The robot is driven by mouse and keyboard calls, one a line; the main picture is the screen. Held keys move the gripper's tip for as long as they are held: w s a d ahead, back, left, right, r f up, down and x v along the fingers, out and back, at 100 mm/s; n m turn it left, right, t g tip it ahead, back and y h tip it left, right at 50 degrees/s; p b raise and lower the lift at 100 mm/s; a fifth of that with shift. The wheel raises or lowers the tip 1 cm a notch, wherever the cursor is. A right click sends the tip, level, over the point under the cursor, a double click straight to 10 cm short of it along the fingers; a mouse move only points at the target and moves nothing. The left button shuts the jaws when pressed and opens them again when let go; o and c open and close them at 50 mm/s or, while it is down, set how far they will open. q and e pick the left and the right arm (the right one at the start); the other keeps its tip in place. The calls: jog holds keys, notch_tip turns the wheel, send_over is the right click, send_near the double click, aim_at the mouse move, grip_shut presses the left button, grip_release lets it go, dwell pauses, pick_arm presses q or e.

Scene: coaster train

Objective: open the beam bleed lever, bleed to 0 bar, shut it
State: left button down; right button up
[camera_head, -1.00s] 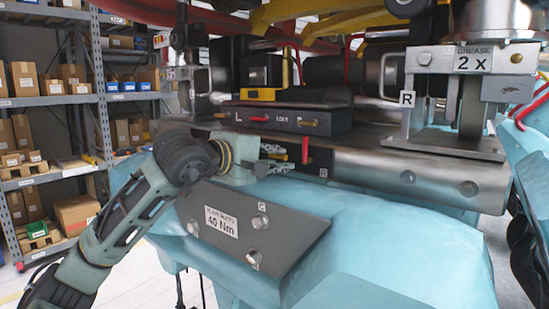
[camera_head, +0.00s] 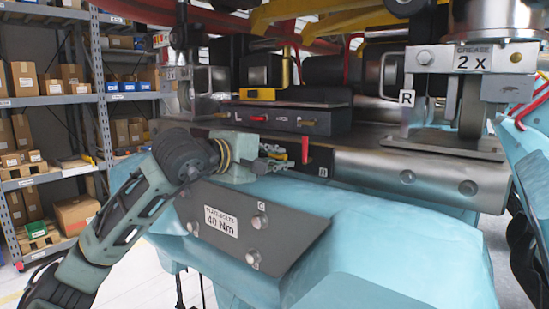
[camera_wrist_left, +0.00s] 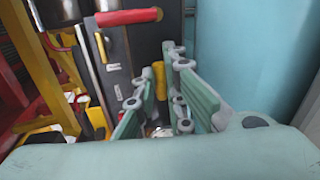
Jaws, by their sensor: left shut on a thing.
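My left gripper (camera_head: 284,158) reaches in from the left to the front face of the steel beam (camera_head: 420,180). In the left wrist view its two green fingers (camera_wrist_left: 158,100) are close around a small yellow lever (camera_wrist_left: 158,78), and it is shut on it. No pressure reading can be made out. My right gripper is not in view.
A dark box (camera_head: 280,120) with small red and yellow handles sits on the beam above the gripper. A grey torque plate (camera_head: 250,225) and teal bodywork (camera_head: 370,225) lie below. A wheel bracket marked R (camera_head: 405,110) stands at the right. Shelving (camera_head: 100,100) is behind at left.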

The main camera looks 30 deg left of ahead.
pick_arm(q)
jog(key=shift+n, duration=0.3)
jog(key=n, duration=0.1)
jog(key=r+n+h+b, duration=0.1)
jog(key=n, duration=0.1)
jog(key=shift+a+b, duration=0.15)
jog(key=shift+b, duration=0.15)
jog(key=n, duration=0.1)
jog(key=n+b, duration=0.1)
jog(key=a+n+h, duration=0.1)
jog(key=n, duration=0.1)
jog(key=shift+r, duration=0.35)
jog(key=n, duration=0.1)
jog(key=n+b, duration=0.1)
jog(key=n, duration=0.1)
jog(key=a+n+t+h+b, duration=0.1)
jog(key=shift+w+a+r+n, duration=0.1)
jog(key=shift+r+n, duration=0.15)
jog(key=shift+n, duration=0.05)
jog(key=shift+a+n+h+b, duration=0.2)
jog(key=shift+n+b, duration=0.2)
jog(key=shift+n, duration=0.35)
jog(key=shift+a+n+h+b, duration=0.1)
jog(key=shift+a+n+b, duration=0.2)
jog(key=shift+n, duration=0.45)
jog(key=shift+t, duration=0.3)
jog(key=c, duration=1.8)
grip_release()
jog(key=shift+r, duration=0.15)
